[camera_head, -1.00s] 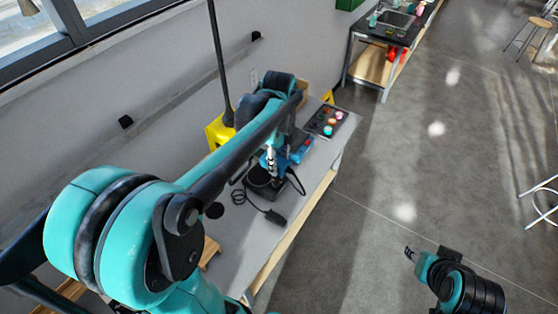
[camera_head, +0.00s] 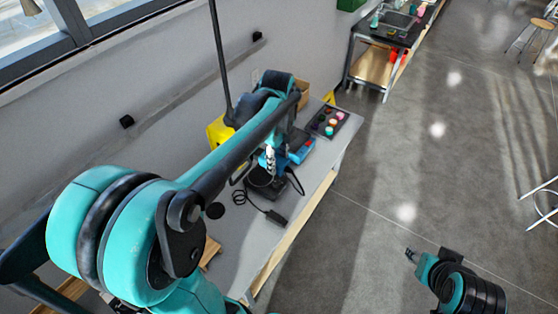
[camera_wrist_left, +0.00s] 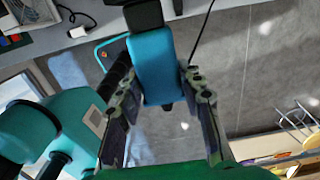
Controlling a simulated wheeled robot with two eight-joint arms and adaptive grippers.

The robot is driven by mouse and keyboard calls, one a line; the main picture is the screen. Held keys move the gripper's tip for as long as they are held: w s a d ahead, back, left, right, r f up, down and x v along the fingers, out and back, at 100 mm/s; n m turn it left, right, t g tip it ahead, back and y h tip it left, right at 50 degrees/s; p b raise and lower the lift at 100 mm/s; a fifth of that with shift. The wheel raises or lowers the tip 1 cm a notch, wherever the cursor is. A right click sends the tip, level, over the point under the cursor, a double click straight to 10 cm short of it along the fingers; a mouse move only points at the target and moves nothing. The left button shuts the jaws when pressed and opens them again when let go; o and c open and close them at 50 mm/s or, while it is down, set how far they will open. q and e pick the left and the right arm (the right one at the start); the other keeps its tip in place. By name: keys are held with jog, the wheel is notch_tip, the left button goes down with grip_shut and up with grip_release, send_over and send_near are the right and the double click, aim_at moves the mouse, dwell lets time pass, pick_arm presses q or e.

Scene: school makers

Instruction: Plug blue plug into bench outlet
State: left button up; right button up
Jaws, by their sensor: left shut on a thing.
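The blue plug (camera_wrist_left: 158,72) is between the two fingers of my left gripper (camera_wrist_left: 160,84) in the left wrist view. Its rounded blue body has a black end (camera_wrist_left: 143,16) at the top of that view. In the head view my left gripper (camera_head: 269,158) is over the bench (camera_head: 238,250), partly hidden by my arm, and I cannot make out the plug there. A small pale outlet plate (camera_head: 255,76) shows on the wall behind the bench; I cannot tell whether it is the bench outlet. My right gripper (camera_head: 411,256) is over the floor, away from the bench.
A blue and red device (camera_head: 301,150) and a dark tray of coloured pieces (camera_head: 328,121) are on the bench. A black cord with a black block (camera_head: 276,218) lies near its front edge. A yellow object (camera_head: 218,131) stands by the wall.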

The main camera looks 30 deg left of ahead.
pick_arm(q)
jog(key=shift+w+a, duration=0.1)
jog(key=shift+a, duration=0.9)
jog(key=o, duration=1.4)
jog(key=shift+r, duration=0.15)
notch_tip(320, 180, up, 12)
jog(key=s+d+f+n+t, duration=0.8)
jog(key=s+f+n, duration=0.4)
jog(key=n, duration=0.7)
jog(key=shift+n+g, duration=0.3)
jog(key=shift+g, duration=0.1)
jog(key=f+b, duration=2.4)
jog(key=f, duration=0.1)
jog(key=f+b, duration=1.2)
jog(key=b, duration=0.1)
jog(key=shift+w+d+f, duration=0.25)
jog(key=shift+w+d, duration=0.05)
jog(key=shift+w, duration=0.1)
